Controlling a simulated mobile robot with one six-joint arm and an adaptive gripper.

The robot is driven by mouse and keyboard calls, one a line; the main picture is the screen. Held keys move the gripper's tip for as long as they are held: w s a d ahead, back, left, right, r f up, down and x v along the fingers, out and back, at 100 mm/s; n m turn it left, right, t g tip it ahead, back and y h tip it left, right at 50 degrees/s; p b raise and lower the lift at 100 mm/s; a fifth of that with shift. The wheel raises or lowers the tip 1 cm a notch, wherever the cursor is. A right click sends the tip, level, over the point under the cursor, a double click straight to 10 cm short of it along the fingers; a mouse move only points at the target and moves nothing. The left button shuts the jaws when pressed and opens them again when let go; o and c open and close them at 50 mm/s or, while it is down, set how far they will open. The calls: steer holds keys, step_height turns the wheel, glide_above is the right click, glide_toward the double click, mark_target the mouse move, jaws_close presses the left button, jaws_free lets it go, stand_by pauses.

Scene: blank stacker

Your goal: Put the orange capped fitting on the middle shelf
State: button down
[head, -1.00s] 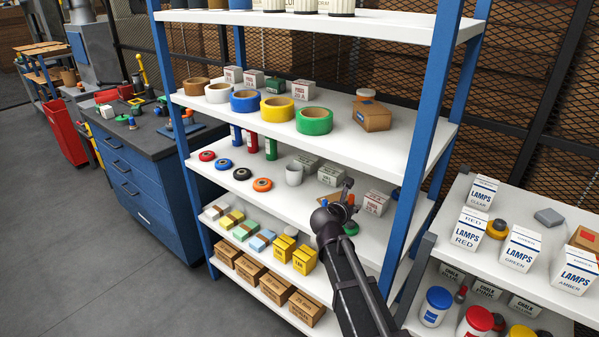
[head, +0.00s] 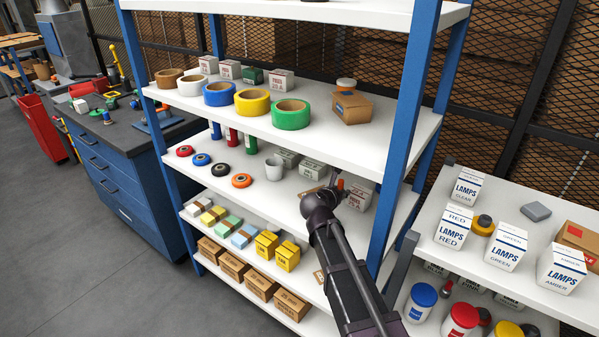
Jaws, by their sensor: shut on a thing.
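The blue-posted rack has white shelves. I cannot tell whether the fitting touches the shelf.
Beside the gripper stand white-grey boxes (head: 359,196). Blue rack posts (head: 408,130) flank the shelves. A lower right shelf unit holds lamp boxes (head: 507,247). Bare shelf shows along the front edge.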

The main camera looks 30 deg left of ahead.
steer(key=w+a, duration=0.1)
steer(key=w, duration=0.3)
steer(key=w+a+f+b, duration=0.1)
steer(key=w+a, duration=0.1)
steer(key=w, duration=0.3)
steer(key=w+a, duration=0.1)
steer(key=w, duration=0.3)
steer(key=shift+w+a+f, duration=0.2)
steer(key=shift+w+a, duration=0.05)
steer(key=shift+w, duration=0.05)
steer(key=shift+w+a, duration=0.15)
steer(key=shift+w, duration=0.3)
steer(key=shift+w+a+f+b, duration=0.1)
steer(key=shift+w+f+b, duration=0.1)
steer(key=shift+w+b, duration=0.15)
steer(key=shift+s+f+b, duration=0.15)
steer(key=shift+f+b, duration=1.45)
steer(key=shift+b, duration=0.05)
steer(key=shift+f, duration=0.2)
steer(key=shift+c, duration=1.5)
jaws_free()
steer(key=shift+r, duration=0.2)
